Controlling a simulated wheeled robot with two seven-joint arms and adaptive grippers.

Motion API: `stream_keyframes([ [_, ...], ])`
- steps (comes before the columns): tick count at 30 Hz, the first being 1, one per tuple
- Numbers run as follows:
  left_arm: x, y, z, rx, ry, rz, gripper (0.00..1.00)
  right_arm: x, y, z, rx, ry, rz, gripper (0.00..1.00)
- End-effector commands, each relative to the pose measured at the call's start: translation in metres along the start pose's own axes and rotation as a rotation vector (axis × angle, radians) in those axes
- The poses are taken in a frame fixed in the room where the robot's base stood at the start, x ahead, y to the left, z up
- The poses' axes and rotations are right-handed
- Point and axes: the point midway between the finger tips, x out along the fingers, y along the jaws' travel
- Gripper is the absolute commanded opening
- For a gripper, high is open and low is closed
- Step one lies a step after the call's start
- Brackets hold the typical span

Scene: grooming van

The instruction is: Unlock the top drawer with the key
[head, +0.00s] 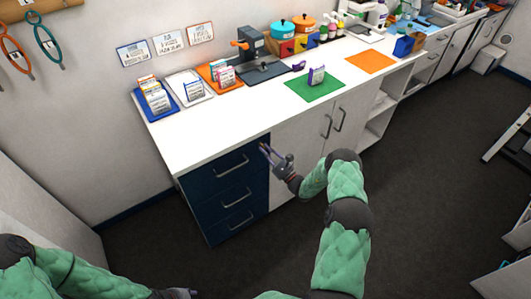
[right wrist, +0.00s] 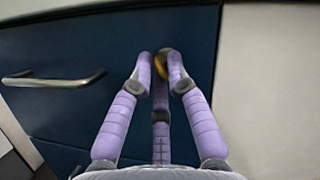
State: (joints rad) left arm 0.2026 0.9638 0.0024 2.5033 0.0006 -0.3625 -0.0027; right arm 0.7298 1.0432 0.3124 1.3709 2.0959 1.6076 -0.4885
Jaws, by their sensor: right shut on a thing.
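The top drawer (head: 205,178) is the uppermost of the dark blue drawers at the counter's left end, and it looks closed. Its metal handle (head: 232,166) also shows in the right wrist view (right wrist: 55,79). My right gripper (head: 265,149) is at the drawer's upper right corner. In the right wrist view its purple fingers are shut on a small brass-coloured piece, seemingly the key (right wrist: 161,65), against the drawer front. The fingers hide most of the key and the lock, so I cannot tell how far it is in. My left gripper (head: 178,293) barely shows at the bottom edge.
The white counter (head: 225,130) holds card racks, an orange-handled machine (head: 252,55), and a green mat (head: 315,87) with a purple item. White cupboard doors (head: 300,135) adjoin the drawers on the right. The dark floor (head: 420,180) in front is clear.

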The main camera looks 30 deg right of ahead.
Motion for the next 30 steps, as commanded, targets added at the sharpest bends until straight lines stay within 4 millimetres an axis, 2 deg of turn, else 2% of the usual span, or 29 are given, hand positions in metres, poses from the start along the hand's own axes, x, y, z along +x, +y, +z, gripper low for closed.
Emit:
stream_keyframes([
  [30,0.01,-0.0036,-0.0004,0.0,0.0,0.0,0.4,-0.0004,-0.0066,-0.0005,-0.85,0.001,0.354,0.0],
])
